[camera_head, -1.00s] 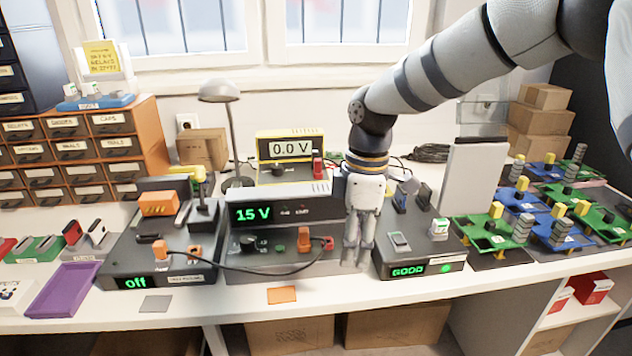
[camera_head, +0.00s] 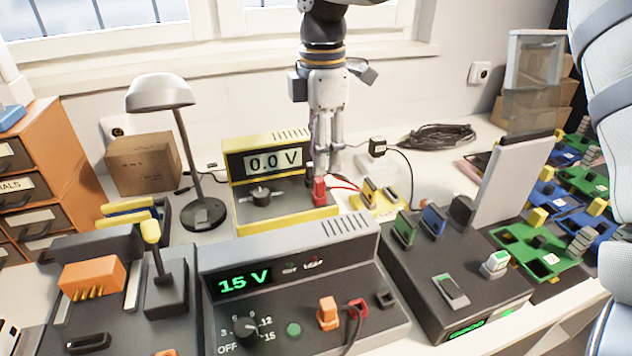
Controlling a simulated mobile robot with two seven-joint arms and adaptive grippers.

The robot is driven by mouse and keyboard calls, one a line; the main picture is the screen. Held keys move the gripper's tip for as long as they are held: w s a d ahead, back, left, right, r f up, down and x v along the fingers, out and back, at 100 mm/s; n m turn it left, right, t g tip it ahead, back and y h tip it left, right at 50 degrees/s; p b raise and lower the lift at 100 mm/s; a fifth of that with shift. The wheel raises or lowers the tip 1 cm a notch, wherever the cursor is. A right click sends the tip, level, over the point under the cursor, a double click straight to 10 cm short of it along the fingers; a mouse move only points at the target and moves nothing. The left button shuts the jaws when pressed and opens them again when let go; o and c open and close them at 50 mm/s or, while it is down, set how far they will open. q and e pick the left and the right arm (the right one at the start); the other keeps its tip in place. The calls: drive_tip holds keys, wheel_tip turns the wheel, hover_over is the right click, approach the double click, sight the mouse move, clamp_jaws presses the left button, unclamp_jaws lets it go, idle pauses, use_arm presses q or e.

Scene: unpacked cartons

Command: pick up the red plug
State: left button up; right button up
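A red plug (camera_head: 319,191) stands upright at the right end of the yellow meter (camera_head: 245,212), whose display reads 0.0 V. A dark piece shows just behind the plug. My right gripper (camera_head: 328,172) points down directly above and behind the red plug, its fingertips very near the plug's top. Its fingers look close together, but whether they touch or grip the plug is unclear. Another red connector (camera_head: 357,309) sits in the front of the 15 V power supply (camera_head: 300,262), beside an orange plug (camera_head: 327,313). My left gripper is out of view.
A grey lamp (camera_head: 160,92) and a carton (camera_head: 143,163) stand left of the meter. A dark test box (camera_head: 460,285) with upright chips is at the right. Green and blue boards fill the far right.

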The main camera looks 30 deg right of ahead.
sight(319, 179)
drive_tip(key=f, duration=0.6)
drive_tip(key=shift+w+f, duration=0.3)
drive_tip(key=shift+f, duration=0.05)
clamp_jaws()
